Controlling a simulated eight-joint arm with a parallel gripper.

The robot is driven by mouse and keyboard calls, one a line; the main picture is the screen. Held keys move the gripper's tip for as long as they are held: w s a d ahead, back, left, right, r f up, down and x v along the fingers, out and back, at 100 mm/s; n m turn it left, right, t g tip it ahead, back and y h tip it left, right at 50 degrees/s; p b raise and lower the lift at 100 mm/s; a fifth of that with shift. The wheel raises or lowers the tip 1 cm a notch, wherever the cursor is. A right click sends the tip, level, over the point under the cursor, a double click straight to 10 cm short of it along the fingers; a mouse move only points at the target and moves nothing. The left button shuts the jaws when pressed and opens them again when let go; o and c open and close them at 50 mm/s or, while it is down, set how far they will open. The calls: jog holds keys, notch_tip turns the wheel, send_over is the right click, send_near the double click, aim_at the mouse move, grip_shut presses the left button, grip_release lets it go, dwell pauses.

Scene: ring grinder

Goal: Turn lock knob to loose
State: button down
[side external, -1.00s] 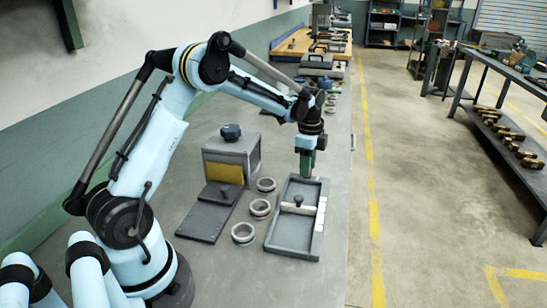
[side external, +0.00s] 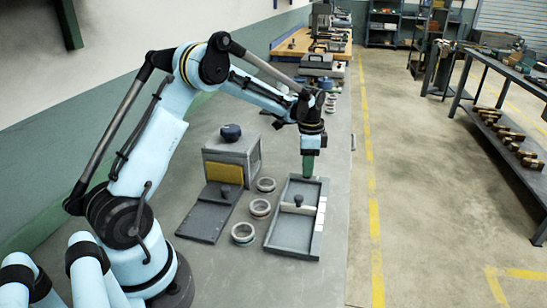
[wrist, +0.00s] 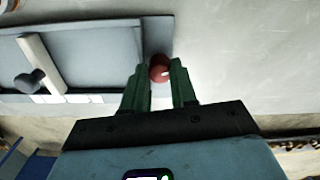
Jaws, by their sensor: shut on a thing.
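A small round red knob (wrist: 159,68) shows in the wrist view between the two green fingers of my gripper (wrist: 160,72), at the end of a shallow grey tray (wrist: 95,52). My gripper is shut on this red knob. In the side view my gripper (side external: 308,174) points straight down at the far end of the tray (side external: 285,247), and its fingers hide the knob. The tray has a crossbar (side external: 291,208) with a small dark knob (side external: 298,200) on it. Which way the red knob is turned cannot be told.
Left of the tray stand several metal rings (side external: 243,233) and a grey box (side external: 232,148) with a dark blue knob (side external: 231,132) on top. A dark plate (side external: 203,222) lies before the box. The bench's right edge is close to the tray.

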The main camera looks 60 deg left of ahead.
jog(key=n, duration=1.3)
jog(key=shift+n, duration=0.3)
dwell(0.4)
jog(key=c, duration=0.9)
grip_release()
notch_tip(320, 180, up, 12)
jog(key=shift+r, duration=0.1)
